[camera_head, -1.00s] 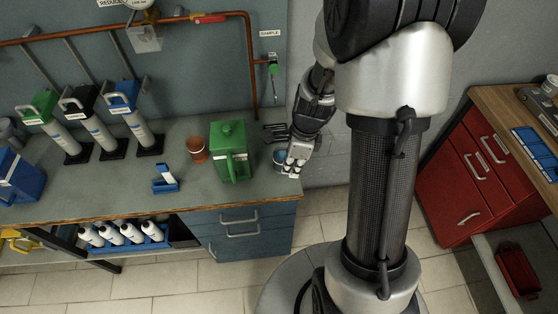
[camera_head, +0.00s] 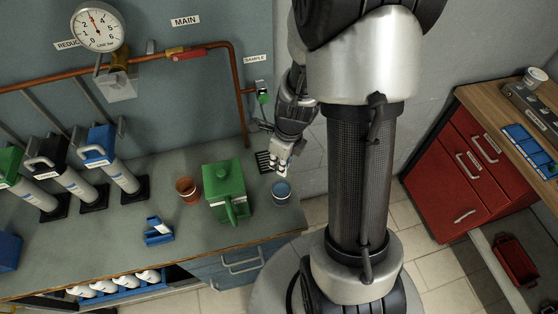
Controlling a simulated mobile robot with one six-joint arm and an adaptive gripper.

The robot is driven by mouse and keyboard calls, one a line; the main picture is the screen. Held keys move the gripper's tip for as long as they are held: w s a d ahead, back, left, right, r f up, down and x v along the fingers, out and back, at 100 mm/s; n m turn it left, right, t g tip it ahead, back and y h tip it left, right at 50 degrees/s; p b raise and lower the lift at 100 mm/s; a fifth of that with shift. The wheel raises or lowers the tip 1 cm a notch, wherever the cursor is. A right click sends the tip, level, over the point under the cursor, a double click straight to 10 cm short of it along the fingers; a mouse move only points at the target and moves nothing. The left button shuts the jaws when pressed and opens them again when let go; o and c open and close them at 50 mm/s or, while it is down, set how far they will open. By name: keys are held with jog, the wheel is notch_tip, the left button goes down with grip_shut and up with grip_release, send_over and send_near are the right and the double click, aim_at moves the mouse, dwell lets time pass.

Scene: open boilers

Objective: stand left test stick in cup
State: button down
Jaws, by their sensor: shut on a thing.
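My gripper (camera_head: 281,172) points down just behind the cup's rim in the picture and looks shut, with pale fingertips close together. What it holds is too small to make out clearly; a thin pale test stick fits what shows. I cannot tell whether its lower end is over or inside the cup. A small blue-and-white holder (camera_head: 158,233) sits on the bench to the left; I cannot tell whether a stick is in it.
A green lidded box (camera_head: 223,190) with a handle and a brown cup (camera_head: 187,189) stand left of the blue cup. A sample valve (camera_head: 262,95) is on the wall behind. Bottles in stands line the bench's left; a red cabinet (camera_head: 470,165) stands right.

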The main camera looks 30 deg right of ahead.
jog(key=shift+s+f, duration=0.15)
jog(key=shift+f, duration=0.1)
notch_tip(320, 180, down, 5)
jog(key=b, duration=0.6)
jog(key=shift+f, duration=0.15)
jog(key=shift+f+b, duration=2.2)
jog(key=shift+f, duration=0.75)
jog(key=shift+s+a+f, duration=0.2)
jog(key=shift+s+f, duration=0.15)
jog(key=shift+f, duration=0.1)
jog(key=c, duration=2)
grip_release()
jog(key=shift+b, duration=0.3)
jog(key=o, duration=0.4)
jog(key=shift+w+d+f, duration=0.1)
jog(key=shift+w+d, duration=0.05)
jog(key=shift+w, duration=0.1)
jog(key=shift+o, duration=0.2)
